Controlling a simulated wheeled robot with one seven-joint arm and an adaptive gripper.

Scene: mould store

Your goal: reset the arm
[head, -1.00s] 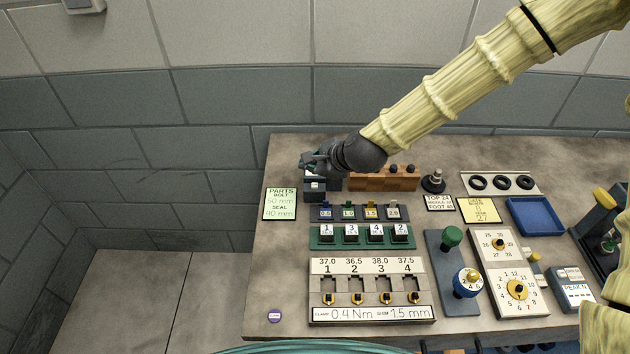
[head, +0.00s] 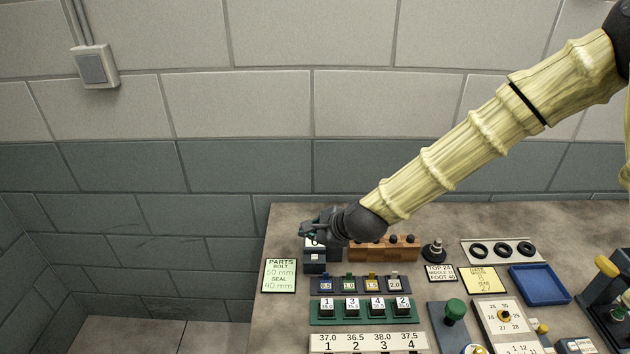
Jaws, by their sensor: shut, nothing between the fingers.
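My arm reaches in from the upper right in the head view, in a pale ribbed cover. My gripper (head: 310,228) is at its lower left end, dark, and small in the picture. It is shut and empty. It is over or just beside a small dark blue block (head: 315,262) near the back left of the bench; I cannot tell whether they touch. The arm's wrist hides part of what lies behind it.
The bench (head: 275,325) holds a green-edged parts card (head: 279,275), a wooden block (head: 375,250), a green rack (head: 365,312), a blue tray (head: 540,285) and a green knob (head: 455,309). A block wall stands behind. Space above the bench's left part is free.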

